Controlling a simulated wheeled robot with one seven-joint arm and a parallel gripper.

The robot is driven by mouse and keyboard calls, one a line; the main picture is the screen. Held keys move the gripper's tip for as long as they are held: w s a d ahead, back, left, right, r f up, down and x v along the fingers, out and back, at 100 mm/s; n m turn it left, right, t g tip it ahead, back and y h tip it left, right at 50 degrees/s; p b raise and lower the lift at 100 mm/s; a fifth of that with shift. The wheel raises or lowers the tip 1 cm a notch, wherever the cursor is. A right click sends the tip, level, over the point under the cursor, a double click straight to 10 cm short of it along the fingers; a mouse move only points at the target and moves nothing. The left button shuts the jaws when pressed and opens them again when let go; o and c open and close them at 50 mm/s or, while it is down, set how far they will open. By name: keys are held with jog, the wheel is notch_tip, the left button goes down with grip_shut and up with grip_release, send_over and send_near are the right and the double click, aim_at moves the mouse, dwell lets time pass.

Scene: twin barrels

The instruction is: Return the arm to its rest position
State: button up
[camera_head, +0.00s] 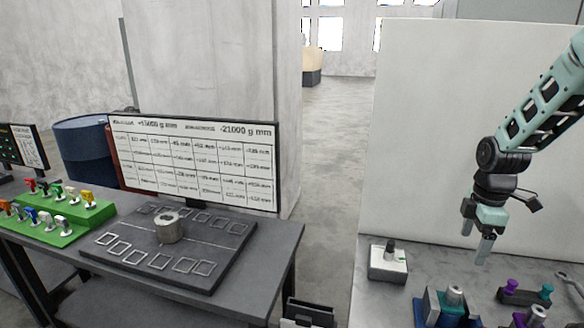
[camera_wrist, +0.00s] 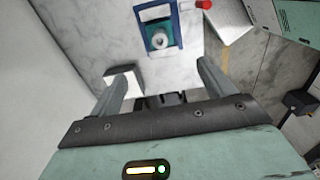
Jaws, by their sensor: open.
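My arm (camera_head: 545,98) comes in from the upper right in the head view, mint green with black joints. My gripper (camera_head: 477,236) hangs from it, pointing down, above the right-hand bench. In the wrist view my gripper (camera_wrist: 168,82) has its two fingers spread wide apart. Nothing is between the fingers, and the gripper is clear of the bench top.
The right bench (camera_head: 400,305) holds a white box (camera_head: 388,262), a blue fixture (camera_head: 447,305) and several purple and teal parts. A white panel (camera_head: 430,130) stands behind it. The left table (camera_head: 270,262) bears a board with a metal cylinder (camera_head: 169,228).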

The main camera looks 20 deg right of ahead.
jog(key=s+a+r+m+b, duration=0.15)
jog(key=a+b, duration=0.25)
jog(key=a, duration=2.3)
jog(key=s+a+f+m+b, duration=0.1)
jog(key=s+a+m+b, duration=0.1)
jog(key=s+a, duration=1.1)
jog(key=s, duration=0.2)
jog(key=shift+s+a+y, duration=0.3)
jog(key=shift+a, duration=0.05)
jog(key=shift+f, duration=0.1)
